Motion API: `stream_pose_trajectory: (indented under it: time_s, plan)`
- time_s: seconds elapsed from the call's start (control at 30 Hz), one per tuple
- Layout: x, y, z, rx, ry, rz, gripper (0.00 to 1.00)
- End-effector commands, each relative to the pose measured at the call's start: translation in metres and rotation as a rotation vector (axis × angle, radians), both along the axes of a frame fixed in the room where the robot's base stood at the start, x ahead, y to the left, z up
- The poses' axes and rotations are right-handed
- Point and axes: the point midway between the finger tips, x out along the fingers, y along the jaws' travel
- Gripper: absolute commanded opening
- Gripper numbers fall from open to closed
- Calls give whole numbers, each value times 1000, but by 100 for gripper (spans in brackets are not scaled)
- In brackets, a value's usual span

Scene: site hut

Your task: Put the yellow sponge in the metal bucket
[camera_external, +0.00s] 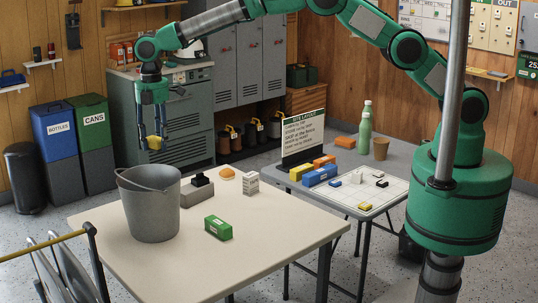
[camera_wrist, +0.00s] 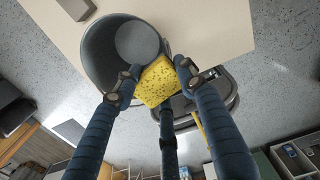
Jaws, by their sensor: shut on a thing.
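The yellow sponge (camera_external: 154,142) is held in the air by my gripper (camera_external: 153,132), above and behind the bucket in the external view. In the wrist view the sponge (camera_wrist: 156,82) sits between the blue fingers of my gripper (camera_wrist: 154,80), which are shut on it. The grey metal bucket (camera_external: 150,208) stands upright on the near pale table with its handle tilted to one side. In the wrist view the bucket (camera_wrist: 97,52) is below the sponge, up and to the left, and its open mouth shows. The sponge is apart from the bucket in the external view.
A grey table (camera_external: 400,160) with blocks and a green bottle (camera_external: 365,127) stands behind right. The pale table's front is clear.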

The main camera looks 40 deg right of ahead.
Motion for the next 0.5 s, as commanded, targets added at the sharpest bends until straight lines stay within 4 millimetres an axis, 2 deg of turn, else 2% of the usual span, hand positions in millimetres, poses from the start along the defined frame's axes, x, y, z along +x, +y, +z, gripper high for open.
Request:
stream_pose_trajectory:
  time_s: [0.1, 0.3, 0.5]
  plan:
    - [33, -5, 0, 0, 0, -144, 23]
    - [80, -17, -4, 0, 0, -380, 23]
    - [113, -29, -7, 1, 0, -552, 23]
